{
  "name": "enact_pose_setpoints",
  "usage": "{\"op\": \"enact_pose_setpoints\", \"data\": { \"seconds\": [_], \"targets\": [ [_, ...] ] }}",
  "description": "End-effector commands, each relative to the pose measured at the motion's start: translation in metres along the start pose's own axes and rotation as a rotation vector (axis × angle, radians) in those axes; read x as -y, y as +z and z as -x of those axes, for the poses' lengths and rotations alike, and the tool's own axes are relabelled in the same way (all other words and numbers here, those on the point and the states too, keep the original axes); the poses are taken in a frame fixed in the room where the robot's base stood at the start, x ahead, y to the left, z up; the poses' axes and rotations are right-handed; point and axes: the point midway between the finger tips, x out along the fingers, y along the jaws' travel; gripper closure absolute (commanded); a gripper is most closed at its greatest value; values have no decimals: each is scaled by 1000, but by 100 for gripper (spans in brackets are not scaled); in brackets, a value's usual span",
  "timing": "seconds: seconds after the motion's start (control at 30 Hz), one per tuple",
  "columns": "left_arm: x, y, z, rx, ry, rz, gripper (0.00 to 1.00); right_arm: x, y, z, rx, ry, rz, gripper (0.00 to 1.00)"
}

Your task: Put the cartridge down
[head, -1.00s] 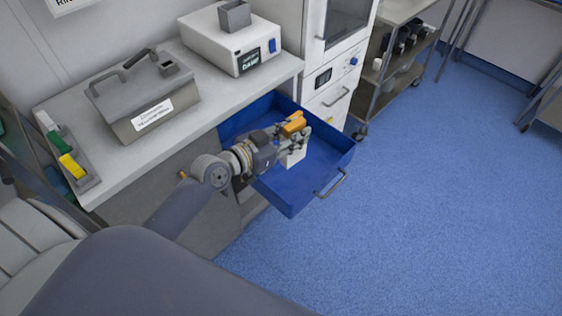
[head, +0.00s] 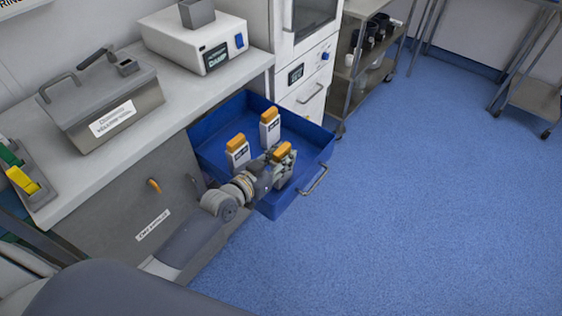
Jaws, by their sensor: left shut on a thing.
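My left gripper (head: 280,167) comes in from the left over the open blue drawer (head: 312,165). It is shut on a cartridge with an orange top (head: 283,149), near the drawer's front. The gripper hides most of this cartridge's body, and I cannot tell whether its base touches the drawer floor. Two more white cartridges with orange tops stand upright in the drawer: one farther back (head: 270,129) and one to the left (head: 238,155). My right gripper is not in view.
The counter (head: 90,165) left of the drawer bears a grey lidded box (head: 100,105) and a white device (head: 195,42). The drawer's handle (head: 314,182) sticks out at its front. A wheeled cart (head: 365,60) stands behind. The blue floor at right is clear.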

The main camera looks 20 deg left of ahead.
Motion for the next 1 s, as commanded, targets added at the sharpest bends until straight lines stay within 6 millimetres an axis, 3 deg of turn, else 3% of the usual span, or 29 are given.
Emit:
{"op": "enact_pose_setpoints", "data": {
  "seconds": [0.13,0.5,0.53,0.6,1.0],
  "targets": [
    [1,16,-4,-2,-1,-3,100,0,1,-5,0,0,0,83],
    [1,20,-4,-2,-1,-2,100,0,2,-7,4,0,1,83],
    [1,20,-4,-1,-1,-1,69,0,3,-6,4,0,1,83],
    [1,20,-4,-1,-1,-1,54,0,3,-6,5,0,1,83],
    [0,15,-3,-1,-1,-1,54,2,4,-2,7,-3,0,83]
  ]
}}
